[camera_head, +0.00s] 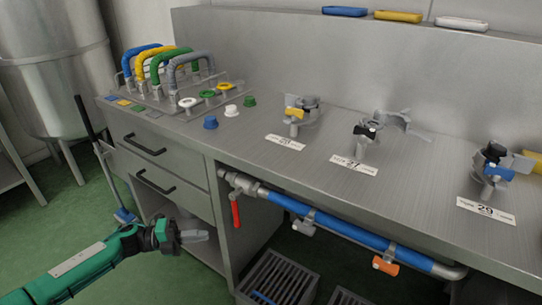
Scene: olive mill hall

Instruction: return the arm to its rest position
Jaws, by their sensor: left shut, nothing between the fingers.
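My left arm is green and comes in from the lower left. My left gripper (194,237) is shut and empty, its grey fingertips pointing right. It hangs in front of the steel counter (250,165), below the top and beside the lower cabinet opening. Its fingers appear apart from the cabinet, though the exact gap is hard to tell. My right gripper does not show.
Two drawers with black handles (146,146) are above the gripper. A blue pipe (340,232) with a red lever (236,214) runs under the counter. Grey crates (278,280) stand on the green floor. Colored hose handles (190,65) and numbered fittings stand on top.

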